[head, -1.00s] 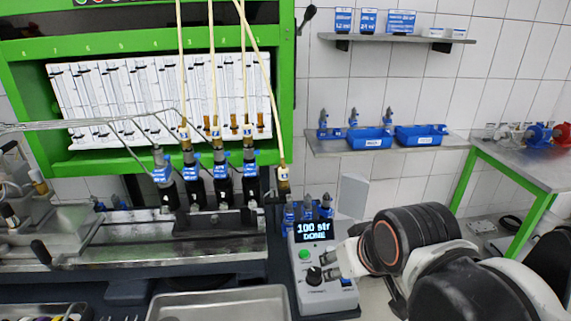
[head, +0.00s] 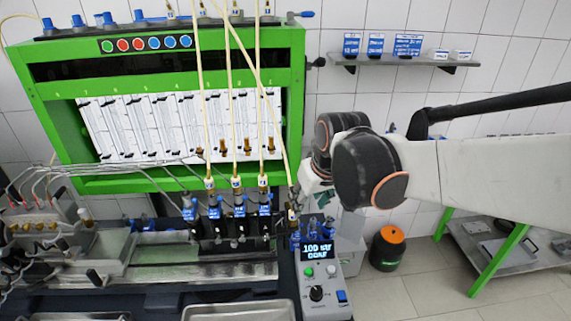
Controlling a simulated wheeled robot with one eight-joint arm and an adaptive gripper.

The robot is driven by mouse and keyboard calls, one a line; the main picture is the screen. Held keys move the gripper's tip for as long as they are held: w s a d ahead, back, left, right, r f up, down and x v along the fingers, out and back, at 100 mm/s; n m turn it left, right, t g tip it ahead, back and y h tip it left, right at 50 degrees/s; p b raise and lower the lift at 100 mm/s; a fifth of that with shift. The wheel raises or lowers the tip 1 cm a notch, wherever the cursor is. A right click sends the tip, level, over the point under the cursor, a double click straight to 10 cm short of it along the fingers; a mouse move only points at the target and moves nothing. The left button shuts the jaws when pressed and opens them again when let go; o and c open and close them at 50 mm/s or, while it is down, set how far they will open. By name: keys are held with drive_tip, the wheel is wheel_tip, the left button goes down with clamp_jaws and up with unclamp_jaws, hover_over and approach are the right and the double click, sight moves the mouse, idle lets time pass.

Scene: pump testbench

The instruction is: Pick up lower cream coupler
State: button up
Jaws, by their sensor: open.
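Several cream hoses run down in front of the green test bench. One of them slants right and ends in a small cream-and-brown coupler (head: 292,211), hanging apart just above the grey control box. Other cream couplers (head: 236,183) sit on the blue-tagged pumps to its left. I cannot tell for sure which coupler is the "lower" one; the hanging one is the lowest. My gripper (head: 305,195) is just right of the hanging coupler, below my black wrist joint, open. Its fingers are small and partly hidden, and I cannot tell whether they touch the coupler.
The grey control box (head: 320,280) with a lit screen and blue-tipped parts behind it stands below my gripper. A metal tray (head: 240,311) lies at the front. The green frame (head: 293,110) rises close left. An orange-topped black bin (head: 388,248) stands on the floor at right.

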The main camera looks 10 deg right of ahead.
sight(293, 214)
drive_tip(key=x, duration=0.4)
drive_tip(key=w+x, duration=0.1)
drive_tip(key=x, duration=0.3)
drive_tip(key=a+r+x, duration=0.1)
drive_tip(key=x, duration=0.4)
drive_tip(key=shift+w+a+f, duration=0.1)
drive_tip(key=shift+w+f, duration=0.05)
drive_tip(key=shift+w, duration=0.2)
drive_tip(key=shift+c, duration=0.3)
clamp_jaws()
